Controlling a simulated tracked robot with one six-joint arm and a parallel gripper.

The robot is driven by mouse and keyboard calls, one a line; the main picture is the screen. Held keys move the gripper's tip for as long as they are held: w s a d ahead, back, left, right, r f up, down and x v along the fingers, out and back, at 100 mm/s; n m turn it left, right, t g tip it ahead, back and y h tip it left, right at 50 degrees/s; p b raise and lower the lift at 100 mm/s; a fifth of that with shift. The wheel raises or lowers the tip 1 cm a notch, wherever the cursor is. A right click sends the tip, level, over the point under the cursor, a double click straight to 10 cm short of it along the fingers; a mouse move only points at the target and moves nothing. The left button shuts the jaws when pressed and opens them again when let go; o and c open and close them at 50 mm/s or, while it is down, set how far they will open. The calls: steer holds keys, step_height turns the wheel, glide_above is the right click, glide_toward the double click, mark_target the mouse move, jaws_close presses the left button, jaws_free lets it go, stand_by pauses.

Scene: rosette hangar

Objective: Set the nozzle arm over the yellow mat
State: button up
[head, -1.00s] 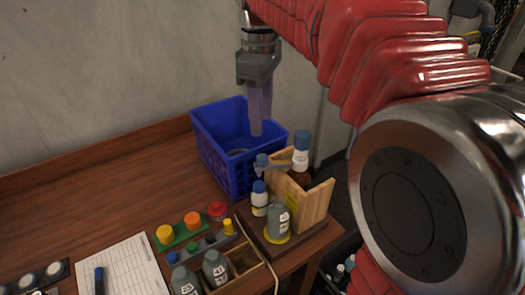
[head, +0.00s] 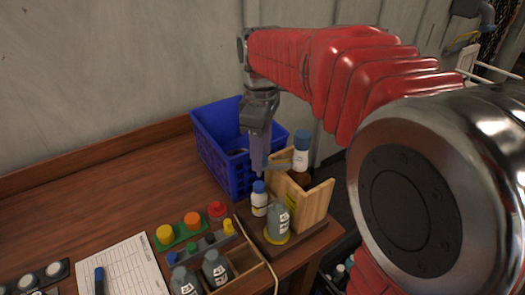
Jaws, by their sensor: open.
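The nozzle arm (head: 282,164) is a thin grey-blue bar on a wooden stand (head: 313,203). It reaches left from the stand below a blue-capped white bottle. Its left end, with a blue knob, is now hidden by my gripper (head: 258,165). My gripper points down with its fingers at that end of the bar; whether they touch it I cannot tell. The jaws are open, though the gap between them is hard to see. The yellow mat (head: 268,238) shows as a thin rim under a grey bottle (head: 278,221) in front of the stand.
A blue crate (head: 215,155) stands just behind and left of the stand. A small white bottle (head: 259,200) with a blue cap stands below my gripper. A wooden tray (head: 250,262) with grey bottles and a rack with coloured knobs (head: 192,230) are at the left.

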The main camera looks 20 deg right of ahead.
jaws_close()
stand_by(0.4)
